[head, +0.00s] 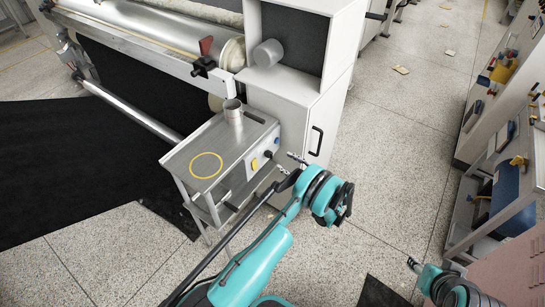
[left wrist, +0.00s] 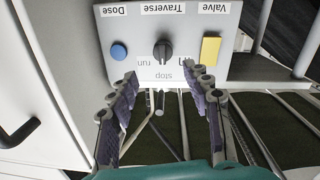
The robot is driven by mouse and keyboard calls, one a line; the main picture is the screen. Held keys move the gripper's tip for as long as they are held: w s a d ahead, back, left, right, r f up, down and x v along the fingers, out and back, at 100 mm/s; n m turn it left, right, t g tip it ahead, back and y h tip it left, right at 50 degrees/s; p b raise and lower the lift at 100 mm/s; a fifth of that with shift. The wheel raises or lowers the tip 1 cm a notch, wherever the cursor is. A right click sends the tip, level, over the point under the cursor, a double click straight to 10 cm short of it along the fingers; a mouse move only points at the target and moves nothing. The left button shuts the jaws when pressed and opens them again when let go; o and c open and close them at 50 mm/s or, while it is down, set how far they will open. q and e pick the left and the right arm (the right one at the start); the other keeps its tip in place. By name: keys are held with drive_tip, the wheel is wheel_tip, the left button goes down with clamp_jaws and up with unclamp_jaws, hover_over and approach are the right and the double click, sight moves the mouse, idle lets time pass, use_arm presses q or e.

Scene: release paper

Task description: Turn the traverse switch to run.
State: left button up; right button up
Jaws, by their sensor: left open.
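The traverse switch is a black knob (left wrist: 163,52) in the middle of a grey control panel (left wrist: 225,30), under the upside-down word Traverse in the left wrist view. Its grip stands about upright in that picture, in line with the word stop; run is printed to the lower left. I cannot tell which end points. In the head view the knob (head: 268,154) is small on the stand's side. My left gripper (left wrist: 160,76) is open and empty, its fingers below the knob and apart from it. It also shows in the head view (head: 290,171). My right gripper (head: 413,264) shows only partly at lower right.
A blue button (left wrist: 119,52) and a yellow switch (left wrist: 210,50) flank the knob. The steel stand (head: 179,158) carries a metal cup (head: 232,108). A white cabinet (head: 290,115) stands close behind. Shelves (head: 500,215) line the right; the floor between is mostly clear.

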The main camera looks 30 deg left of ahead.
sight(272, 156)
use_arm(q)
drive_tip(key=a, duration=0.2)
drive_tip(key=a+b, duration=0.1)
drive_tip(key=a, duration=0.2)
drive_tip(key=a+b, duration=0.1)
drive_tip(key=a, duration=0.1)
drive_tip(key=shift+w+a+f, duration=0.2)
drive_tip(key=shift+a+f, duration=0.15)
drive_tip(key=shift+f, duration=0.05)
clamp_jaws()
